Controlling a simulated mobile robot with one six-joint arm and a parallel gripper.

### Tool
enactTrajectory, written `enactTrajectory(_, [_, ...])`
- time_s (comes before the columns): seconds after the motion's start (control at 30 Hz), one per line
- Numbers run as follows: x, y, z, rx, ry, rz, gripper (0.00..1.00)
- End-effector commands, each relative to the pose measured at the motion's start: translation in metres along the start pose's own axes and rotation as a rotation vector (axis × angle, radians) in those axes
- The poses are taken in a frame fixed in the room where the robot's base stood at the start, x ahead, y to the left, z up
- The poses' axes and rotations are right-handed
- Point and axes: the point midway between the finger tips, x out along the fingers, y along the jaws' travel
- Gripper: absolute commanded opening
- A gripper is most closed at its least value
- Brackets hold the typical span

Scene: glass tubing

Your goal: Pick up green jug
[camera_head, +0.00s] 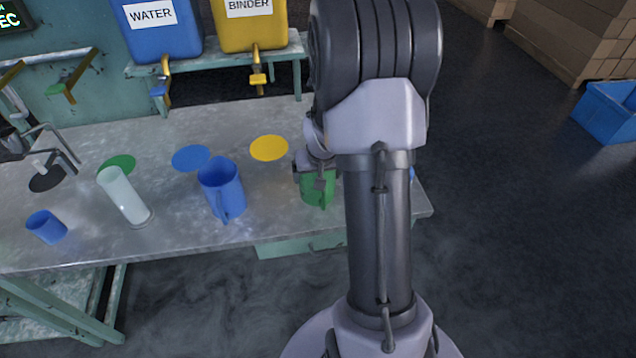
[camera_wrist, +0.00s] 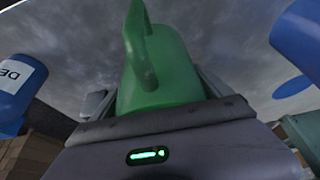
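The green jug (camera_head: 318,190) stands near the right end of the metal table in the head view, partly hidden behind my arm and gripper. My gripper (camera_head: 318,170) is at its upper part. In the wrist view the green jug (camera_wrist: 165,75) fills the middle, its handle toward the camera's upper left. The fingers of my gripper (camera_wrist: 158,95) lie on both sides of the jug, close to its walls. Whether they press on it cannot be told. The jug's lower part is partly hidden in both views.
A blue jug (camera_head: 221,188) stands left of the green one. Yellow (camera_head: 269,148), blue (camera_head: 191,158) and green (camera_head: 117,164) discs mark the table. WATER (camera_head: 158,30) and BINDER (camera_head: 250,22) tanks stand behind.

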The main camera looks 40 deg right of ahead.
Motion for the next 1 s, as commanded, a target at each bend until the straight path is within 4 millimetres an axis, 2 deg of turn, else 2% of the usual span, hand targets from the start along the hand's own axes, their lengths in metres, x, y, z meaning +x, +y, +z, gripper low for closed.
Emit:
enactTrajectory(0.03, [0.0,0.0,0.0,0.0,0.0,0.0,0.71])
enactTrajectory(0.17, [0.0,0.0,0.0,0.0,0.0,0.0,0.45])
enactTrajectory(0.2, [0.0,0.0,0.0,0.0,0.0,0.0,0.43])
enactTrajectory(0.47, [-0.003,0.0,-0.001,0.0,0.0,0.0,0.43])
enactTrajectory(0.77, [-0.039,-0.001,-0.014,-0.002,0.0,0.001,0.42])
enactTrajectory(1.0, [-0.059,-0.03,0.033,-0.007,0.0,-0.001,0.42])
